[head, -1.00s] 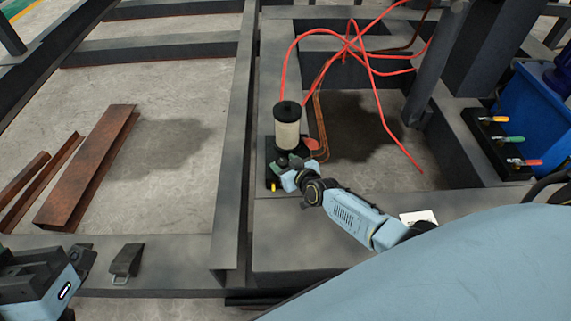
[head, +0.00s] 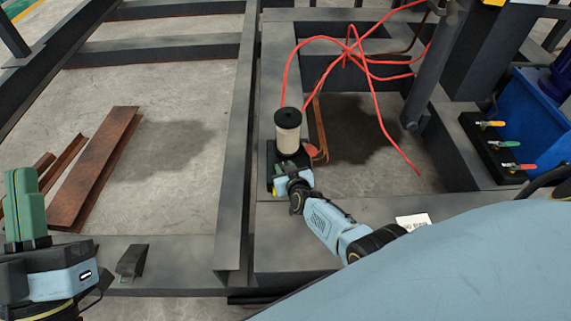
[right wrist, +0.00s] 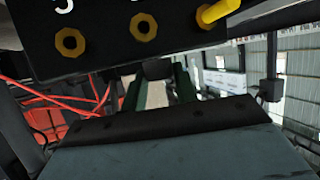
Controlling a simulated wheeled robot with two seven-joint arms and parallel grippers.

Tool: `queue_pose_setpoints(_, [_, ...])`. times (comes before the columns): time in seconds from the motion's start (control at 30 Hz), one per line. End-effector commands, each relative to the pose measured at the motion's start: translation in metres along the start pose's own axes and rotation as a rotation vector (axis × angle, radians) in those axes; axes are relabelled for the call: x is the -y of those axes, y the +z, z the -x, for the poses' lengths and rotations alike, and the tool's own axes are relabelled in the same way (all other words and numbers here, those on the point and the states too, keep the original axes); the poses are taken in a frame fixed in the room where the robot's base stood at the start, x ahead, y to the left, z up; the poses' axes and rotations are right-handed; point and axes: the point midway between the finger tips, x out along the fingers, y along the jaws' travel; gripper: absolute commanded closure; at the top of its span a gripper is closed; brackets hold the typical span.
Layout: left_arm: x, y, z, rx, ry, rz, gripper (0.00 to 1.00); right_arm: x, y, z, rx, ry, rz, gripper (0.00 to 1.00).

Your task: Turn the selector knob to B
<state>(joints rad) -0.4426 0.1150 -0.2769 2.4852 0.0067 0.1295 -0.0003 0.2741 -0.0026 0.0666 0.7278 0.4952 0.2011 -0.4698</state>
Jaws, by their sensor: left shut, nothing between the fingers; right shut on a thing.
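A black box (head: 271,169) sits on the steel frame, beside a beige cylinder with a black cap (head: 288,132). In the right wrist view the black panel (right wrist: 100,40) shows gold hexagonal sockets, a yellow peg (right wrist: 218,11) and white marks. My right gripper (head: 279,184) is at the box, its green fingers shut on a dark block (right wrist: 158,69), which looks like the selector knob. The knob is mostly hidden by the fingers, and no letter B can be read. My left gripper (head: 22,190) is raised at the left edge, fingers upward, shut and empty.
Red hoses (head: 362,60) loop over the frame behind the cylinder. Rusty steel channels (head: 95,170) lie on the floor at left. A panel with coloured valve handles (head: 490,145) stands at right beside a blue bin (head: 535,110). Frame beams surround open floor gaps.

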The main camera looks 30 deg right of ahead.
Motion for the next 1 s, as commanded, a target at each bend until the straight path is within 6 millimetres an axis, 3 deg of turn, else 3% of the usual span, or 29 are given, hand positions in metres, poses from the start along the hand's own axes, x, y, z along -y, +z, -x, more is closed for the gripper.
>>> queue_pose_setpoints(0.3, [0.0005,0.0101,-0.0009,0.101,-0.002,0.0,1.0,-0.001,-0.0036,-0.001,-0.007,0.139,-0.056,0.93])
queue_pose_setpoints(0.7, [0.0005,0.011,-0.0007,0.108,-0.002,0.0,1.0,-0.0007,-0.0022,-0.0002,-0.006,0.156,-0.061,0.93])
queue_pose_setpoints(0.73, [0.0005,0.011,-0.0007,0.108,-0.002,0.0,1.0,-0.0006,-0.0021,-0.0002,-0.006,0.155,-0.061,0.69])
queue_pose_setpoints(0.9, [0.0004,0.011,-0.0007,0.108,-0.002,0.0,1.0,0.0007,-0.0013,0.0001,-0.003,0.153,-0.061,0.49])
queue_pose_setpoints(1.0, [0.0004,0.011,-0.0007,0.107,-0.002,0.0,1.0,0.0014,-0.0007,0.0002,-0.002,0.152,-0.061,0.49])
